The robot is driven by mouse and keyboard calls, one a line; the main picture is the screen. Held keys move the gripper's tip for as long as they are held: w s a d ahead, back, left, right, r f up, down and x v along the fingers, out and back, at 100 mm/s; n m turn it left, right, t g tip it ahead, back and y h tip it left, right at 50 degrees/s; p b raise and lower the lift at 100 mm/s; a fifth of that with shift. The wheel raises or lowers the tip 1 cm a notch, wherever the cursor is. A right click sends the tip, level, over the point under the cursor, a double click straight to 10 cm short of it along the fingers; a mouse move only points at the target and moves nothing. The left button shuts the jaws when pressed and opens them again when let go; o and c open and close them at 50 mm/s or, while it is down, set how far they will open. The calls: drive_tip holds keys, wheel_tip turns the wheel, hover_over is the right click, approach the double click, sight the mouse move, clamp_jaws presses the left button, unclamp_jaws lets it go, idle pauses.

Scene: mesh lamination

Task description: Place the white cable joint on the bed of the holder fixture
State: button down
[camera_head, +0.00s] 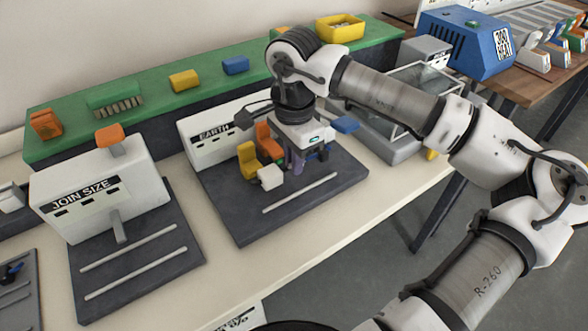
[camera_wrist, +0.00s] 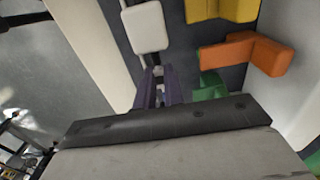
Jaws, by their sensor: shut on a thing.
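The white cable joint (camera_head: 270,177) is a small rounded white block in front of the yellow block on the dark board of the station marked EARTH. It shows at the top of the wrist view (camera_wrist: 148,28), with a thin dark cable at its ends. My gripper (camera_wrist: 158,88) has purple fingers shut on the cable just beside the joint. In the head view my gripper (camera_head: 297,163) is right of the joint, low over the board. The yellow (camera_head: 248,160) and orange (camera_head: 268,141) blocks look like parts of the holder fixture. I cannot tell whether the joint touches a bed.
A pale strip (camera_head: 300,193) lies along the front of the dark board (camera_head: 240,225). A green part (camera_wrist: 210,86) is close to my fingers. The JOIN SIZE station (camera_head: 100,190) is at left and a clear-lidded box (camera_head: 405,95) at right.

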sight(294, 184)
drive_tip(key=shift+f, duration=1.8)
drive_tip(key=shift+f, duration=0.2)
drive_tip(key=c, duration=1.9)
unclamp_jaws()
drive_tip(key=shift+c, duration=0.2)
drive_tip(key=shift+o, duration=0.8)
drive_tip(key=shift+r, duration=0.25)
wheel_tip(294, 184, up, 12)
drive_tip(key=shift+f+b, duration=0.1)
drive_tip(key=shift+b, duration=0.3)
